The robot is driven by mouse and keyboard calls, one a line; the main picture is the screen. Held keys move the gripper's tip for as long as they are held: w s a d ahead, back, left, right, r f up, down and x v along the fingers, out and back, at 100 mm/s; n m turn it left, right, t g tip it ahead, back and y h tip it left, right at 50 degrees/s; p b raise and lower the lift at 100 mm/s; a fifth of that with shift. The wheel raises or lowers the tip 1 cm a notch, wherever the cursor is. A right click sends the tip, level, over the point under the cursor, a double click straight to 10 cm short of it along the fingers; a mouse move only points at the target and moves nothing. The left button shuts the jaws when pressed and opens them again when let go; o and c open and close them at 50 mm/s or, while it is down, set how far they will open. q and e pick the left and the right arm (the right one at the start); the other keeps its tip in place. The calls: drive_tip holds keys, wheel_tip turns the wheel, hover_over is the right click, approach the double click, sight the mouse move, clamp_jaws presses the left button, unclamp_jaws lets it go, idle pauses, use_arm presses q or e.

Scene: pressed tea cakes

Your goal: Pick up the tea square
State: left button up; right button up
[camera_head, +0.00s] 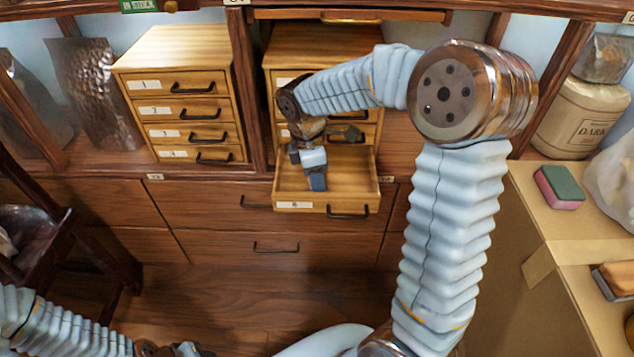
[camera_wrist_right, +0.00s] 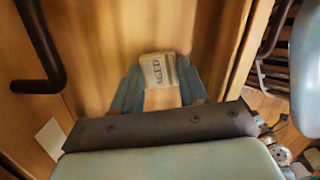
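The tea square (camera_wrist_right: 158,70) is a small pale block marked "AGED", in the upper middle of the right wrist view. My right gripper (camera_wrist_right: 160,80) has one blue finger on each side of it, with the fingertips close against its edges. Whether they press on it I cannot tell. In the head view my right gripper (camera_head: 317,180) points down into an open wooden drawer (camera_head: 358,185), and the square is hidden there. My left gripper (camera_head: 190,349) shows only partly at the bottom edge; its fingers are not clear.
The open drawer belongs to a small wooden cabinet; a similar cabinet (camera_head: 170,50) with shut, numbered drawers stands to its left. A cardboard box (camera_head: 505,270) at right carries a green and pink block (camera_head: 560,187). A dark wooden chair (camera_head: 70,240) stands at left.

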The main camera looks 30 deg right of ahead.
drive_tip(key=c, duration=0.5)
drive_tip(key=shift+r, duration=0.1)
